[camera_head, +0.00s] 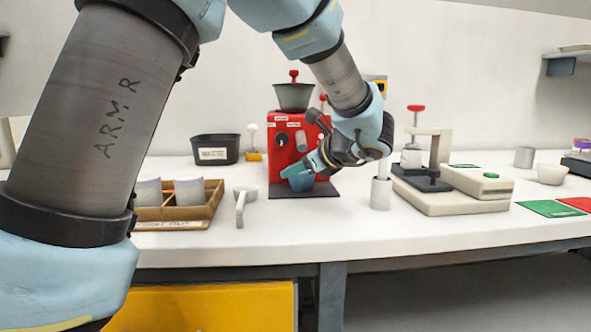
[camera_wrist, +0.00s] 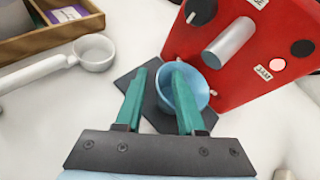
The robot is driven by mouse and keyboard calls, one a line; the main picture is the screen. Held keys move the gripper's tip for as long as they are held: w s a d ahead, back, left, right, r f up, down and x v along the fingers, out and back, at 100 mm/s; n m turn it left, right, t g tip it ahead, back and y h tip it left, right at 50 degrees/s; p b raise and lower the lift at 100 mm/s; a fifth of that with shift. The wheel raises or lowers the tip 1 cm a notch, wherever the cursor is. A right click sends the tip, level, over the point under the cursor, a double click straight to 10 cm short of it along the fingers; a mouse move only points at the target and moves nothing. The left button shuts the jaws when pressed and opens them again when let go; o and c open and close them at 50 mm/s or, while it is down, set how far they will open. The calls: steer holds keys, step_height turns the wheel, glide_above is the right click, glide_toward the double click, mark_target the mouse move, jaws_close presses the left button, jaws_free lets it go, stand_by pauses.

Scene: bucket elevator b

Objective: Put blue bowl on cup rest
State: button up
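The blue bowl (camera_head: 301,182) is at the black cup rest (camera_head: 325,190) in front of the red machine. In the wrist view, the light blue bowl (camera_wrist: 203,97) overlaps the dark plate of the cup rest (camera_wrist: 152,112), close to the red machine front. My gripper (camera_head: 309,163) reaches down to the bowl from the upper right. In the wrist view, the teal fingers of my gripper (camera_wrist: 158,72) are apart. The right finger overlaps the bowl's opening and the left finger is outside its left wall, with a gap visible. I cannot tell whether the right finger touches the bowl.
The red machine (camera_head: 285,135) stands directly behind. A white handled portafilter (camera_head: 242,203) and a wooden tray with cups (camera_head: 213,205) are to the left. A grey cylinder (camera_head: 381,193) and a beige press (camera_head: 460,190) are to the right. The front counter strip is clear.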

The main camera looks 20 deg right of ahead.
steer(key=v, duration=1.2)
steer(key=shift+r, duration=0.1)
